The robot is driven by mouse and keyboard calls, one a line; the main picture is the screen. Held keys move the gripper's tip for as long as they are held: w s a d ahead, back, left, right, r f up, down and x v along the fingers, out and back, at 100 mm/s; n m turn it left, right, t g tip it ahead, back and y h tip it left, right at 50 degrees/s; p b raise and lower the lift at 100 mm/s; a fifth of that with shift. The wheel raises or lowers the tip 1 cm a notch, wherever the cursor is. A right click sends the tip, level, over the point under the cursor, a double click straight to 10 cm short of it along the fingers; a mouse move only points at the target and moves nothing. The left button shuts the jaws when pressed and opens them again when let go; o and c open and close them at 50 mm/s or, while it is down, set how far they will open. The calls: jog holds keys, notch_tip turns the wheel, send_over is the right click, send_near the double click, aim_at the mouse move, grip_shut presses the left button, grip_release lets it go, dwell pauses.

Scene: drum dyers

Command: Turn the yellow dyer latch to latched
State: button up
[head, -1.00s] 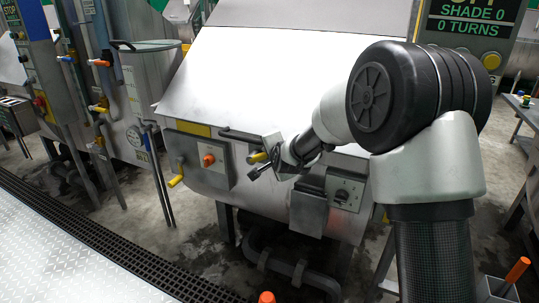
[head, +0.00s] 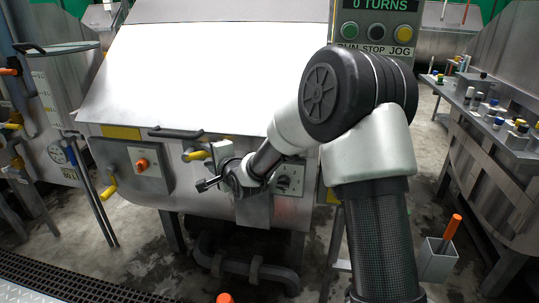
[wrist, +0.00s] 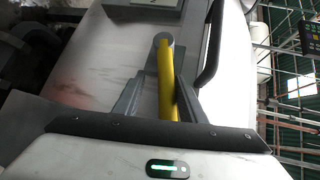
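The yellow dyer latch (head: 197,156) is a short yellow handle on the front of the grey dyer (head: 290,207), below the lid and close to the black bar handle. In the head view it lies near horizontal, and my gripper (head: 212,170) is right at it. In the wrist view the yellow latch (wrist: 167,85) runs from a round grey pivot down between the two fingers of my gripper (wrist: 165,68). The fingers are apart, one on each side of it. The right finger looks close to it; I cannot tell whether they touch. The latch's near end is hidden by my gripper body.
A black bar handle (head: 175,133) is beside the latch. A panel with an orange knob (head: 142,164) and another yellow handle (head: 109,188) are to the left. A grey switch box (head: 288,180) sits right of my gripper. A bench with bottles (head: 490,115) stands at the right.

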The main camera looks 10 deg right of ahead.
jog(key=s+d+r+m+t+p, duration=0.1)
jog(key=s+d, duration=0.3)
jog(key=s, duration=0.3)
jog(key=s+d+p, duration=0.1)
jog(key=s+d, duration=0.2)
jog(key=s, duration=0.5)
jog(key=s+d+r+n+g+h+p, duration=0.2)
jog(key=s+d+r+n+p, duration=0.1)
jog(key=r, duration=0.4)
jog(key=s+d+r+n+g+h+p, duration=0.1)
jog(key=s+d+r+n+h+p, duration=0.2)
jog(key=r+p, duration=0.4)
jog(key=shift+s+d+n+g+p, duration=0.45)
jog(key=shift+s+d+n, duration=0.3)
jog(key=shift+d, duration=0.65)
jog(key=shift+w, duration=0.15)
